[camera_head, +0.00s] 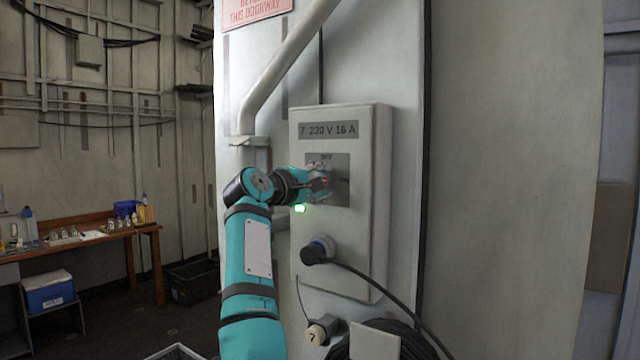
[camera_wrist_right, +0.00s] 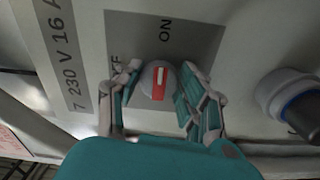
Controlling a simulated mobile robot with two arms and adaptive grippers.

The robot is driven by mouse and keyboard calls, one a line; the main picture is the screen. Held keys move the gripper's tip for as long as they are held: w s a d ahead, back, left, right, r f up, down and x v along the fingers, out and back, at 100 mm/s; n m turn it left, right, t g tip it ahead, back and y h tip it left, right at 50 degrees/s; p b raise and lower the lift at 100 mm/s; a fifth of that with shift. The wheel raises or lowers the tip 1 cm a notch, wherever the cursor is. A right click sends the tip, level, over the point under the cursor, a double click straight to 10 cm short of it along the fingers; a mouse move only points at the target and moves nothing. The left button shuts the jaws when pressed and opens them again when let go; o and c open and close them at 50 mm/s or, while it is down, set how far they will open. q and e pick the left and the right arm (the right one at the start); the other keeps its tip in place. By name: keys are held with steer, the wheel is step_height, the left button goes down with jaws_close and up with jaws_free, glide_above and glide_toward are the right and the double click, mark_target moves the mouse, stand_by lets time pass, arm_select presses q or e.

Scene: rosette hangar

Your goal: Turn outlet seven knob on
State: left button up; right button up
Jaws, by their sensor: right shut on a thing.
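The outlet box (camera_head: 345,230) is a pale upright panel labelled "7 230 V 16 A". Its knob (camera_wrist_right: 158,82) is round and grey with a red and white pointer. In the right wrist view the pointer's stripe lies along the line towards the "ON" lettering (camera_wrist_right: 165,30); the "OFF" lettering is partly hidden behind a finger. My right gripper (camera_head: 321,182) is at the knob, with one finger on either side of it, shut on it; it also shows in the right wrist view (camera_wrist_right: 160,92). In the head view the gripper mostly hides the knob. My left gripper is out of view.
A round cap (camera_head: 320,331) hangs below the box. A pipe (camera_head: 285,70) runs above left. A workbench (camera_head: 120,233) stands far left.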

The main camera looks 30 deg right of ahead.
steer(key=shift+f+m, duration=0.2)
steer(key=shift+m, duration=0.1)
steer(key=o, duration=1.2)
steer(key=shift+r, duration=0.15)
steer(key=shift+a, duration=0.1)
steer(key=v, duration=0.7)
steer(key=shift+s+a, duration=0.15)
steer(key=shift+a, duration=0.05)
